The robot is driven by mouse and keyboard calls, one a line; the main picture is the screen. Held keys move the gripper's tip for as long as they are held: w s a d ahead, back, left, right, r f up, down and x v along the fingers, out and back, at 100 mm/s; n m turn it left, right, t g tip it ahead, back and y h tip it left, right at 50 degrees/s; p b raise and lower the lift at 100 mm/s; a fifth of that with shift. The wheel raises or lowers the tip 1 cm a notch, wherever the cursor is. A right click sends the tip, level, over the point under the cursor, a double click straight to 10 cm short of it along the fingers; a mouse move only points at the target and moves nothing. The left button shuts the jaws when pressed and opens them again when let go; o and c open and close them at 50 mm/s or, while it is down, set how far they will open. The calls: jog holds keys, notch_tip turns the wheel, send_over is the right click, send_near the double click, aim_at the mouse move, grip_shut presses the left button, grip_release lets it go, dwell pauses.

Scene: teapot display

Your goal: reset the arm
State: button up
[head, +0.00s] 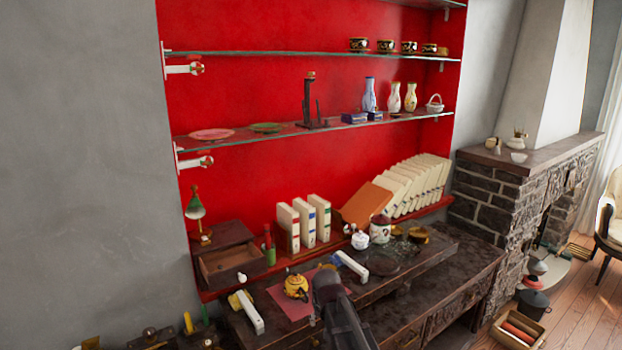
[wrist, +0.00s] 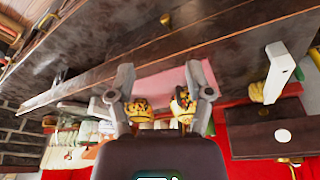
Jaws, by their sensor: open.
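My gripper (wrist: 160,68) is open in the wrist view, its two grey fingers spread wide. Two yellow shapes with dark patterns, one on the left (wrist: 138,111) and one on the right (wrist: 183,104), show between the fingers; I cannot tell whether they touch them. A pink cloth (wrist: 172,84) lies beyond. In the head view my dark arm (head: 340,312) reaches over the desk from below, and my fingers cannot be made out. A yellow teapot (head: 296,285) sits on the pink cloth (head: 283,303) just left of the arm.
A white lidded pot (head: 360,240) and a canister (head: 380,230) stand behind. Books and glass shelves (head: 300,133) line the red wall.

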jog(key=s+d+g, duration=0.1)
jog(key=s+d, duration=0.6)
jog(key=s, duration=0.2)
jog(key=s+d+m+g, duration=0.1)
jog(key=s+d+g, duration=0.1)
jog(key=s+d, duration=0.4)
jog(key=s, duration=0.3)
jog(key=shift+s+d+f+m, duration=0.3)
jog(key=shift+s+d, duration=0.05)
jog(key=shift+s, duration=0.05)
dwell(0.9)
